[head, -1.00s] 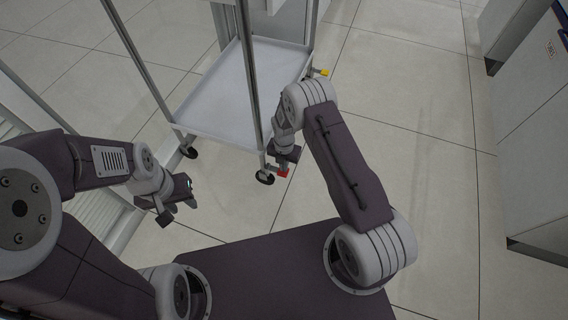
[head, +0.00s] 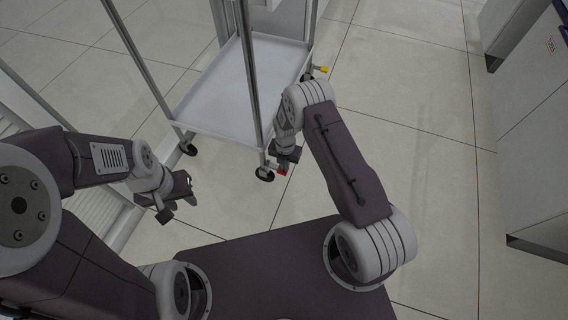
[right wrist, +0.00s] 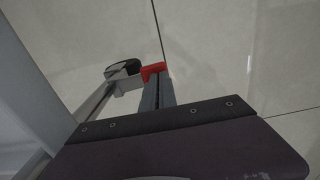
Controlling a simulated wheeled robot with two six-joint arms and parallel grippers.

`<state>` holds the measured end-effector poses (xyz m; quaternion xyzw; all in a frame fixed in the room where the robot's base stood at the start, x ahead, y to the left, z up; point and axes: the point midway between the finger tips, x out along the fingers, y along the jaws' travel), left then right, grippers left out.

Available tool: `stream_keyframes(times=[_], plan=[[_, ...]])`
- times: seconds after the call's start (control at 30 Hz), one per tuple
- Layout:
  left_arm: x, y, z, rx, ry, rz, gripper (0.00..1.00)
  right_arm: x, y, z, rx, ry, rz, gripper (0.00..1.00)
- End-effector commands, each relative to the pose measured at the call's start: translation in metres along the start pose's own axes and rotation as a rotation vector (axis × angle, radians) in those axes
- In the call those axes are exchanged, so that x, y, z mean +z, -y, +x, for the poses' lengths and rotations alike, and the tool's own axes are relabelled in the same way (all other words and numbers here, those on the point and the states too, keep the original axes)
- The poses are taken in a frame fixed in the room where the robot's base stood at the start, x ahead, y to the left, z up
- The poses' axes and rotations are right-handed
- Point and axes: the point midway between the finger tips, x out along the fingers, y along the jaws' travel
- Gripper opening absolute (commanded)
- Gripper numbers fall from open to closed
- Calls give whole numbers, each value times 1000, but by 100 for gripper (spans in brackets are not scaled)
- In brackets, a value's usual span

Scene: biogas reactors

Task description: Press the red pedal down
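The red pedal (head: 282,171) is at the near right corner of the white cart (head: 222,122), beside a black caster (head: 264,175). My right gripper (head: 285,163) is above it, pointing down, and partly covers it. In the right wrist view, the red pedal (right wrist: 153,69) shows just at the tips of my right gripper's fingers (right wrist: 157,80). The fingers lie together with nothing visible between them. I cannot tell whether they touch the pedal. My left gripper (head: 184,203) hangs over the floor at the left, empty, its fingers apart.
A yellow pedal (head: 323,69) sticks out at the cart's far right corner. Upright posts rise from the cart's corners. A white slatted unit (head: 100,207) stands at the left. Grey cabinets (head: 540,130) stand at the right. The tiled floor between is clear.

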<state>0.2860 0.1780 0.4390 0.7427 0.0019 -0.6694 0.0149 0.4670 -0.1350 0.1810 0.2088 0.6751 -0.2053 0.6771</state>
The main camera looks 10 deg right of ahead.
Motion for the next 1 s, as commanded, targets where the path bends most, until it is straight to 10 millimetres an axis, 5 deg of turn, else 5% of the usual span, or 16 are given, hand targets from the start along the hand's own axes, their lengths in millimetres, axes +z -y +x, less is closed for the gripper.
stream_keyframes(times=[1.0], plan=[[0, 0, -3, 0, 0, 0, 36, 0, 7, 31, -1, -1, 0, 0]])
